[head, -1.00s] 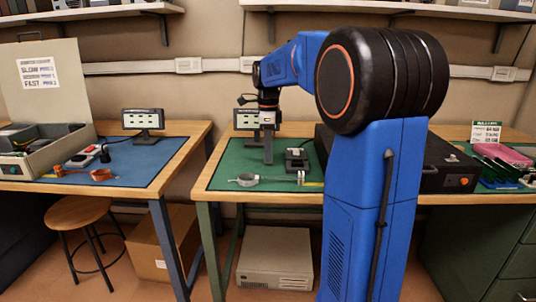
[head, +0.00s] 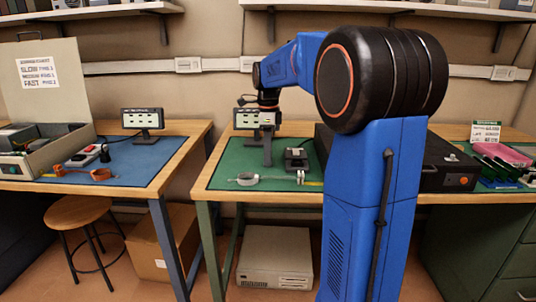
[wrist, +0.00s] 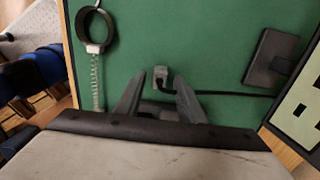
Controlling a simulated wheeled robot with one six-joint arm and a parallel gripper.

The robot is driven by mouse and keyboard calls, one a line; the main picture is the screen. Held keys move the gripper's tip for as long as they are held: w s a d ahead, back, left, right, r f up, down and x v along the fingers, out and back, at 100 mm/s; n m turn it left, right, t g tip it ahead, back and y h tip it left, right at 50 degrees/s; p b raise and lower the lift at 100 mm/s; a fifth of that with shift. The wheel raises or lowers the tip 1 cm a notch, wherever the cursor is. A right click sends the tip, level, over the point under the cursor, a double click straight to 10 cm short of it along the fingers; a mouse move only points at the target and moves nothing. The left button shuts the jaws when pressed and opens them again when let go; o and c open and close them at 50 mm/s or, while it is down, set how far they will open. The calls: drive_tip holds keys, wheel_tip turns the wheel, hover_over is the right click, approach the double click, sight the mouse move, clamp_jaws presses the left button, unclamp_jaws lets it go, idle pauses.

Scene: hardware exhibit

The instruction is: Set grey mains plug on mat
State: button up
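The grey mains plug (wrist: 160,74) is in the wrist view, just ahead of and between my fingertips, with green mat all round it. A dark cable leads from it to the right. I cannot tell whether it touches the mat. The green mat (head: 226,172) covers the middle bench; it also fills much of the wrist view (wrist: 210,40). My gripper (wrist: 160,88) is open, its two dark fingers apart on either side of the plug with gaps. In the head view my gripper (head: 267,155) points down over the mat; the plug cannot be made out there.
A wrist strap (head: 244,180) with a coiled cord lies at the mat's front. A dark block (head: 297,159) sits to the right of my gripper, a small display (head: 246,119) behind it. A black case (head: 445,168) stands further right.

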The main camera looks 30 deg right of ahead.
wheel_tip(320, 180, up, 11)
drive_tip(key=shift+r, duration=0.2)
drive_tip(key=s+a+f+n+t, duration=0.1)
drive_tip(key=s+a+f+n, duration=0.4)
drive_tip(key=s, duration=0.3)
drive_tip(key=s+a+f+n+t, duration=0.1)
drive_tip(key=s+a+f+n, duration=0.25)
drive_tip(key=s+n, duration=0.35)
drive_tip(key=s+a+f+n+t, duration=0.1)
drive_tip(key=s+a+f+n, duration=0.2)
drive_tip(key=s+a+n, duration=0.35)
drive_tip(key=s+a+f+n+t, duration=0.1)
drive_tip(key=s+f+n, duration=0.5)
drive_tip(key=s+f, duration=0.3)
drive_tip(key=shift+s+f+t, duration=0.25)
drive_tip(key=shift+s+t, duration=0.15)
drive_tip(key=shift+s, duration=0.2)
drive_tip(key=shift+d, duration=0.1)
drive_tip(key=shift+c, duration=0.5)
